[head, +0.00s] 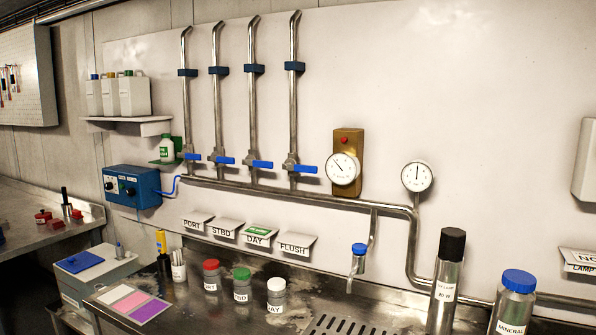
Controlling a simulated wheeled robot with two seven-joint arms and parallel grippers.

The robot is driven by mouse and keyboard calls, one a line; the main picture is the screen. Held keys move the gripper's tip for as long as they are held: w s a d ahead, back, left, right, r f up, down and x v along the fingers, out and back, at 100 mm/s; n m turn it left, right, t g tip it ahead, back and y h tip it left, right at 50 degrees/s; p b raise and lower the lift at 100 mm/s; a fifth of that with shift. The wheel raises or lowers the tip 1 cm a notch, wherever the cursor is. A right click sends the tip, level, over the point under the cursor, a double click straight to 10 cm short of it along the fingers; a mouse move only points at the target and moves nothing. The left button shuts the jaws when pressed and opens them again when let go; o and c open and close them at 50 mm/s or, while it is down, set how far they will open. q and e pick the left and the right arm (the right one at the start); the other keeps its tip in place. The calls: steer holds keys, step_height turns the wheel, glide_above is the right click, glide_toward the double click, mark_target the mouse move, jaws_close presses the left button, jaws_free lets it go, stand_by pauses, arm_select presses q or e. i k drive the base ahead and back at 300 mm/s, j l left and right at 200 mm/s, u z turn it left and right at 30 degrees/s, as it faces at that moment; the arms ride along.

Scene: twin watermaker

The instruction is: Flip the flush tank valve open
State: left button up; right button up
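The rightmost of several vertical steel pipes carries a valve with a blue lever (307,169). The lever lies about horizontal and points right, across its upright pipe (293,115). The rightmost label holder (294,245), marked FLUSH, is on the wall below it. The levers to its left, including the nearest one (262,164), also lie across their pipes. Neither of my grippers is in view, and nothing touches the lever.
A brown block with a gauge (342,168) sits close right of the lever. A horizontal pipe (330,199) runs beneath. The steel counter below holds small jars (241,286), a black-capped cylinder (446,285) and a blue-capped bottle (513,305). The space before the valves looks clear.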

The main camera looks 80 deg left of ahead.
mark_target(296, 168)
steer(key=u, duration=2.7)
